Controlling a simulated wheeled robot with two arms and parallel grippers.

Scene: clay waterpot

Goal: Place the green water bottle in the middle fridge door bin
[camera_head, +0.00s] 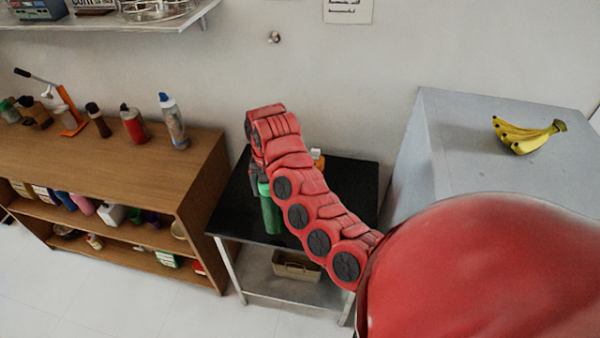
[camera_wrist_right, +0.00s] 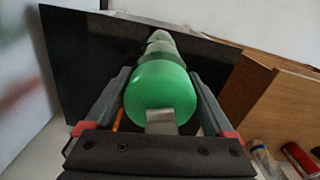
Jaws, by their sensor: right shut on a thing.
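The green water bottle (camera_head: 270,209) is upright at the black-topped side table, partly hidden by my right arm. My right gripper (camera_head: 258,182) is at its upper part and shut on it. In the right wrist view the bottle (camera_wrist_right: 160,88) lies between the two fingers of the gripper (camera_wrist_right: 160,110). I cannot tell whether the bottle's base touches the table top. A large grey box (camera_head: 470,125), possibly the fridge, stands at the right. No open door or door bin shows. My left gripper is not in view.
The black table top (camera_head: 345,185) also holds a small orange-topped item (camera_head: 318,158) behind my arm. A basket (camera_head: 296,266) sits on its lower shelf. Bananas (camera_head: 527,135) lie on the grey box. A wooden shelf unit (camera_head: 150,165) with several bottles stands at the left.

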